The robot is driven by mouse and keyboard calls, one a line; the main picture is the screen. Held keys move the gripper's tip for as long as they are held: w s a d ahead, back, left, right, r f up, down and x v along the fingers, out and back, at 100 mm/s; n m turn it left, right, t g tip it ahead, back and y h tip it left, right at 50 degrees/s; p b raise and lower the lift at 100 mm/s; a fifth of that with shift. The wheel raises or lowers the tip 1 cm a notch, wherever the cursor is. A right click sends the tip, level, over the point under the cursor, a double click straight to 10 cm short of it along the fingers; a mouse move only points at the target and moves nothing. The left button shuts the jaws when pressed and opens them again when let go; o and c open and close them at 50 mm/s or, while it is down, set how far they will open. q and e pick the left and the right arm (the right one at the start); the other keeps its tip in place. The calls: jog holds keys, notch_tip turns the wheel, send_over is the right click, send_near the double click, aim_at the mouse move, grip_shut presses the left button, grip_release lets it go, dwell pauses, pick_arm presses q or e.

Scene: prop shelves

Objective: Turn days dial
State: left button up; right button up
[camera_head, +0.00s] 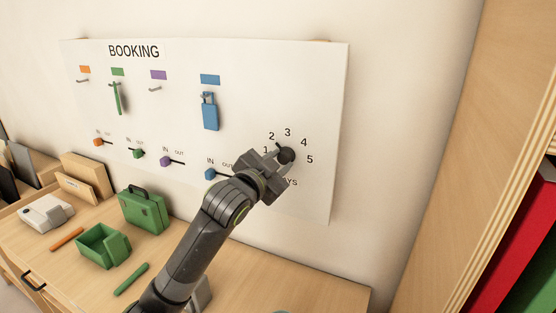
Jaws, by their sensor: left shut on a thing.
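The days dial (287,155) is a dark round knob at the right of the white BOOKING board (320,190). The numbers 1 to 5 curve around it, and the label below is partly covered. My left gripper (280,157) is at the dial, shut on it, with its arm coming up from the bottom of the view. The gripper hides part of the knob, so I cannot tell which number the dial points to. My right gripper is not in view.
Several IN/OUT sliders, including a blue one (210,174), line the board. A blue tag (210,112) and a green tag (118,98) hang above. A green case (143,209) and open green box (103,247) stand on the desk. A wooden shelf side (440,130) rises at right.

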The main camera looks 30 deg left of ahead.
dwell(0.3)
pick_arm(q)
jog(key=o, duration=1)
jog(key=shift+c, duration=0.2)
